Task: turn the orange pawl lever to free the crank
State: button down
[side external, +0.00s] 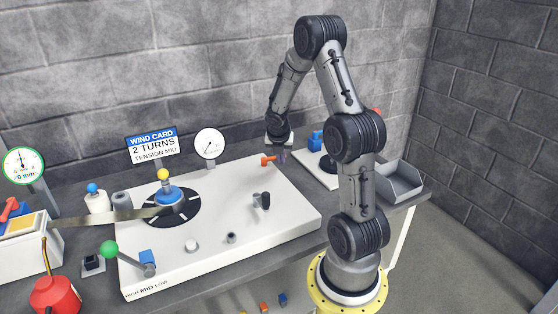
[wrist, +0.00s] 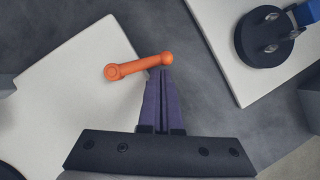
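The orange pawl lever (side external: 267,160) sits near the back right corner of the white panel (side external: 215,255). In the wrist view the lever (wrist: 140,66) lies slightly tilted, its round pivot end at left and its knobbed free end at right. My gripper (wrist: 160,74) has its purple fingers together, tips right beside the lever's free end; I cannot tell whether they touch it. In the side view my gripper (side external: 282,155) is just right of the lever. A blue hub with a yellow knob (side external: 163,174) and a small black-handled arm (side external: 264,202) are on the panel; which one is the crank is unclear.
A dial gauge (side external: 210,143) and a wind card sign (side external: 152,146) stand behind the panel. A green-knobbed lever (side external: 110,249) is at the front left. A second white plate (wrist: 225,40) with a black round part (wrist: 264,38) lies to the right, past a grey gap.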

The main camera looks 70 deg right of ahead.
jog(key=shift+d, duration=0.55)
jog(key=shift+w+d, duration=0.1)
jog(key=shift+d, duration=0.05)
dwell(0.5)
jog(key=shift+w, duration=0.9)
jog(key=s+a, duration=0.1)
jog(key=s, duration=0.1)
jog(key=s+a, duration=0.1)
jog(key=a, duration=0.1)
jog(key=shift+s+a+f, duration=0.15)
jog(key=shift+s, duration=0.25)
jog(key=s+a+r, duration=0.3)
jog(key=r, duration=0.5)
jog(key=shift+r, duration=0.15)
